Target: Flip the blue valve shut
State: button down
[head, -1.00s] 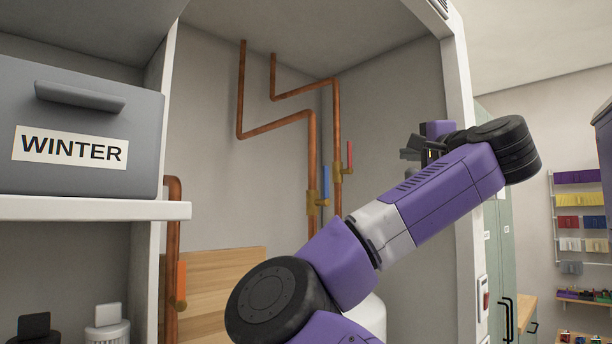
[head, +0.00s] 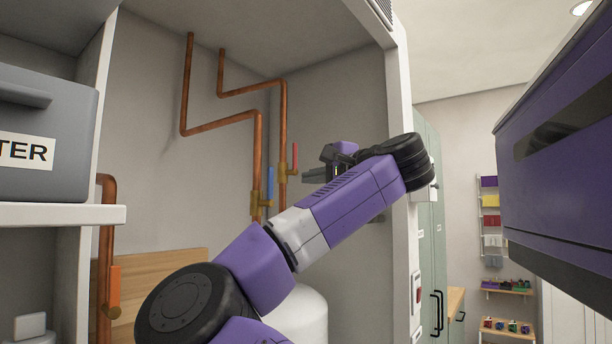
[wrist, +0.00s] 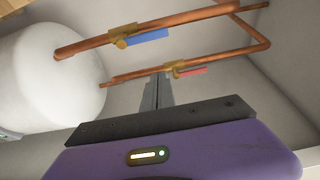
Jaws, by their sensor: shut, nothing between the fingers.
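The blue valve handle (head: 270,183) stands upright, in line with the front copper pipe (head: 257,150), on a brass valve body (head: 257,204). In the wrist view the blue handle (wrist: 145,36) lies nearly parallel to its pipe. My gripper (head: 308,175) is shut and empty, to the right of the blue handle and apart from it in the head view. In the wrist view its fingertips (wrist: 161,78) point toward the pipes, below the blue handle and just left of the red handle.
A red valve handle (head: 295,157) is on the pipe close behind; it also shows in the wrist view (wrist: 192,71). A white tank (wrist: 45,75) stands beside the pipes. An orange-handled valve (head: 114,286) is at the lower left. The alcove's white edge (head: 402,170) is right of the pipes.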

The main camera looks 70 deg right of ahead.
aim_at(270, 187)
jog(key=w+p, duration=0.4)
jog(key=w, duration=0.3)
jog(key=shift+w+d, duration=0.2)
jog(key=shift+w+f, duration=0.1)
jog(key=shift+f, duration=0.05)
